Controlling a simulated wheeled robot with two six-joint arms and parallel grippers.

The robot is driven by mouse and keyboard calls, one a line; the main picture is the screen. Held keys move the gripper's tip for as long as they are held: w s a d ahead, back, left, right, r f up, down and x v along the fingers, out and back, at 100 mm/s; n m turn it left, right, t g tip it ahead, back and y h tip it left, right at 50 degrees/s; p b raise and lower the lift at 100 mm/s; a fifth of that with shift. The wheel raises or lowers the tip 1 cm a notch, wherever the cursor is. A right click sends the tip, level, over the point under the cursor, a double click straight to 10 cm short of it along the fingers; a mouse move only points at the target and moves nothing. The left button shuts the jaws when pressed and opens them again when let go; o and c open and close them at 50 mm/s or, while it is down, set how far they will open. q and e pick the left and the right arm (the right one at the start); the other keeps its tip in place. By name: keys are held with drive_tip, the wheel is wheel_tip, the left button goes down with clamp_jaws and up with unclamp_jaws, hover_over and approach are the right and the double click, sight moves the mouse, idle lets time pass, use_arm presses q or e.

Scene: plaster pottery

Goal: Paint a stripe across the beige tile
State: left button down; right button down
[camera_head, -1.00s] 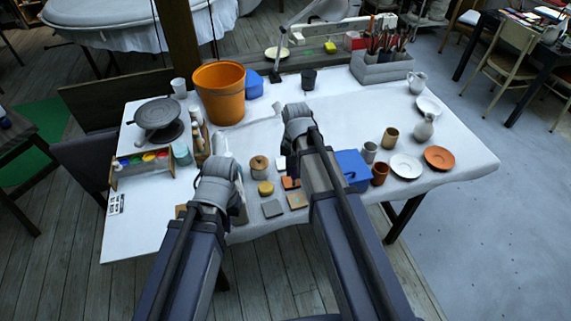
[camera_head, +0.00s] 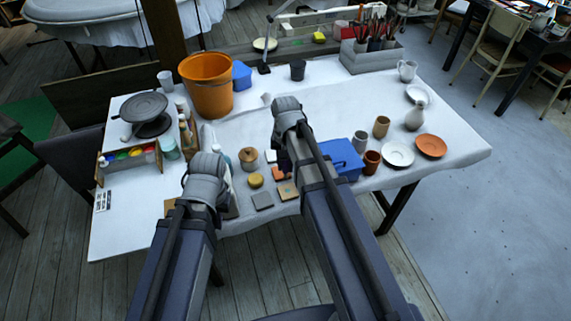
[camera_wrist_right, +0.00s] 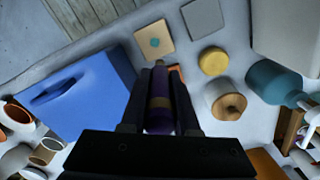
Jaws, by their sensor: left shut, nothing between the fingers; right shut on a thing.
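The beige tile (camera_wrist_right: 154,40) lies flat on the table's near side, with a small teal spot near its middle. It also shows in the head view (camera_head: 288,190). My right gripper (camera_wrist_right: 158,90) is shut on a purple tool with a tan band, which looks like a paintbrush (camera_wrist_right: 160,100). The brush's dark tip points at the beige tile's near edge in the right wrist view; I cannot tell whether it touches. In the head view my right arm hides this gripper's fingers. My left gripper (camera_head: 210,182) is shut and empty over the table's left part, its fingertips mostly hidden by the wrist.
A grey tile (camera_wrist_right: 203,17), a yellow round sponge-like piece (camera_wrist_right: 213,61) and a lidded jar (camera_wrist_right: 225,100) lie close by. A blue box (camera_wrist_right: 75,95) stands on the other side. An orange bucket (camera_head: 207,88) and paint pots (camera_head: 130,153) are further left.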

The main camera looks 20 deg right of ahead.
sight(286, 174)
drive_tip(key=shift+f+b, duration=1)
drive_tip(key=shift+f, duration=0.2)
drive_tip(key=shift+s+f+b, duration=0.15)
drive_tip(key=shift+f+b, duration=0.4)
idle(0.3)
drive_tip(key=shift+s, duration=0.15)
idle(0.4)
drive_tip(key=shift+s+d, duration=0.1)
drive_tip(key=shift+s, duration=2.15)
drive_tip(key=shift+r, duration=0.1)
wheel_tip(286, 174, up, 4)
drive_tip(key=p, duration=0.4)
drive_tip(key=shift+r+p, duration=0.2)
drive_tip(key=shift+p, duration=0.1)
